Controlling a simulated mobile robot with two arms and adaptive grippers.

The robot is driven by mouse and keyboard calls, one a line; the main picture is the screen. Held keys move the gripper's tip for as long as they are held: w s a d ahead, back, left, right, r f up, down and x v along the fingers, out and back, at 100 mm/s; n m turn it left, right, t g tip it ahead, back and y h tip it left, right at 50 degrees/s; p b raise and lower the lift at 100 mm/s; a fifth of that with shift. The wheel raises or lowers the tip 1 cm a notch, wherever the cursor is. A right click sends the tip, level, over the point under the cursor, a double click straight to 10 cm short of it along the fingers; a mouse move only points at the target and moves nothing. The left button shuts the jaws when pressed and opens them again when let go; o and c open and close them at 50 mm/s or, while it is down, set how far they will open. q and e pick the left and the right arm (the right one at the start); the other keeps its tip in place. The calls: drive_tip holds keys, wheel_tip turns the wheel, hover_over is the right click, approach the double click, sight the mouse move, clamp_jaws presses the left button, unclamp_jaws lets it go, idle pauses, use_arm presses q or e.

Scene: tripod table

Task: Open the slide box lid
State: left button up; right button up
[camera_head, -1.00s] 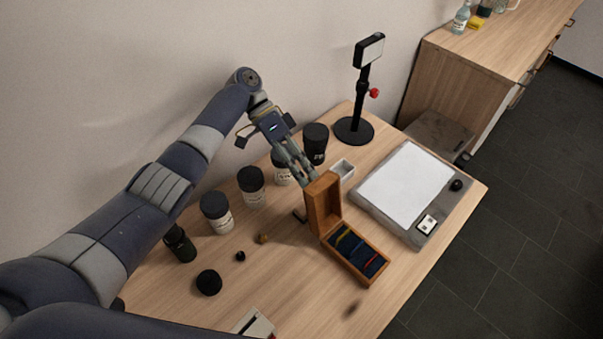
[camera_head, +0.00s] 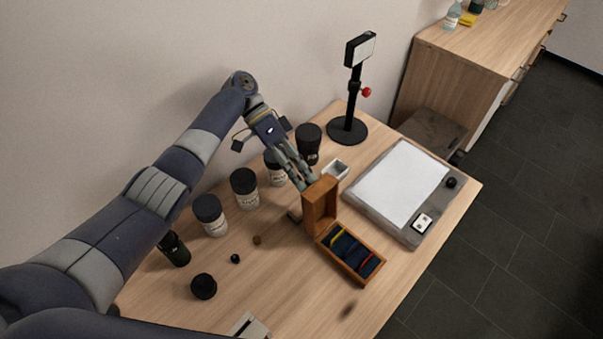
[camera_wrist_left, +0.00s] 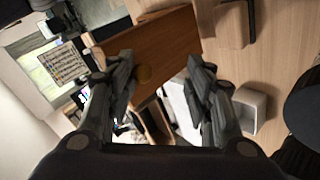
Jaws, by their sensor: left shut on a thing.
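The slide box (camera_head: 341,267) is a small wooden box on the table, with dark blue contents and yellow and red strips inside. Its wooden lid (camera_head: 320,207) stands up steeply at the box's far left end, so the inside is exposed. My left gripper (camera_head: 308,183) reaches down from the upper left and is shut on the lid's upper edge. In the left wrist view the brown lid (camera_wrist_left: 150,45) shows beyond and between the fingers (camera_wrist_left: 160,78). The exact contact is hard to see there. My right gripper is not in view.
Several black-lidded jars (camera_head: 244,188) stand left of the box. A small white tray (camera_head: 336,170) and a black lamp stand (camera_head: 347,130) are behind it. A grey light panel (camera_head: 404,187) lies to the right. A black cap (camera_head: 204,286) lies front left.

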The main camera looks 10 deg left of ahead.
use_arm(q)
wheel_tip(320, 180, up, 10)
idle(0.6)
idle(0.4)
